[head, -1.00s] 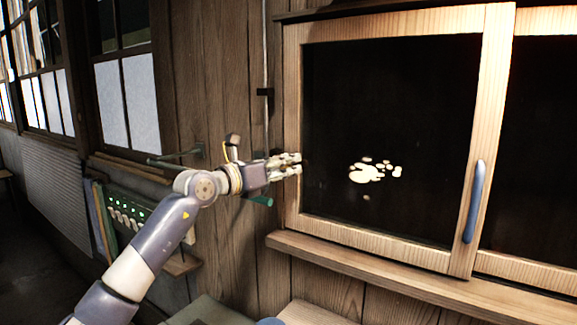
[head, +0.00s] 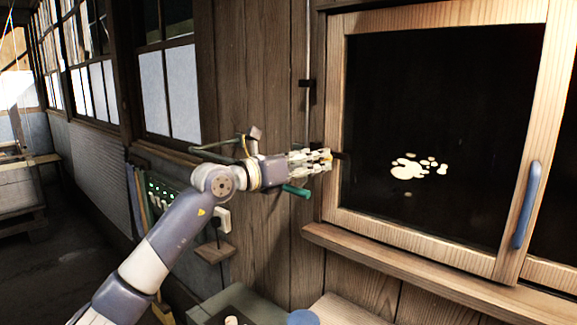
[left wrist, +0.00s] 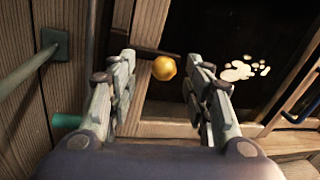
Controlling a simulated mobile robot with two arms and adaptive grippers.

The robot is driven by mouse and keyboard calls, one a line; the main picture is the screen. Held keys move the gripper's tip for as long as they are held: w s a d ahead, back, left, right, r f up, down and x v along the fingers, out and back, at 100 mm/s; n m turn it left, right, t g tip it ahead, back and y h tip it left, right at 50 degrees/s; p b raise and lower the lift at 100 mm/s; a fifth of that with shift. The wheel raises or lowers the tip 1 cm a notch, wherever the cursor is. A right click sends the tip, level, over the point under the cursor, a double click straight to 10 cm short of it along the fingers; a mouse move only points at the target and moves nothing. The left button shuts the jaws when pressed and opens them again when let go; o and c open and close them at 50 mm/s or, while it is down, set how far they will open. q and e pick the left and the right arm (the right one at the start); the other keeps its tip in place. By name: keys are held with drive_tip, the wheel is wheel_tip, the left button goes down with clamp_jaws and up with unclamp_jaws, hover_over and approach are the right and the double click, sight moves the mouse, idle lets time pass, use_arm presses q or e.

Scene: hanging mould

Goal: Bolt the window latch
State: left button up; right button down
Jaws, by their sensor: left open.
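The window (head: 430,130) has a pale wood frame, a dark pane and a blue handle (head: 527,205). At its left frame edge is the latch, a dark bar (head: 342,156) with a golden ball knob (left wrist: 164,68) in the left wrist view. My left gripper (head: 328,160) is open at the latch, its fingers pointing right. The fingers hide part of the latch in the head view. My right gripper is not in view.
A green bar (head: 215,146) stands out from the plank wall behind my left arm, and a teal rod end (head: 297,191) is just below the gripper. A panel with green lights (head: 160,190) and a small shelf (head: 215,249) are on the wall. A sill (head: 400,255) runs under the window.

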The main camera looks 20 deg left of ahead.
use_arm(q)
drive_tip(key=v, duration=0.7)
drive_tip(key=shift+s, duration=0.3)
drive_tip(key=shift+a, duration=0.2)
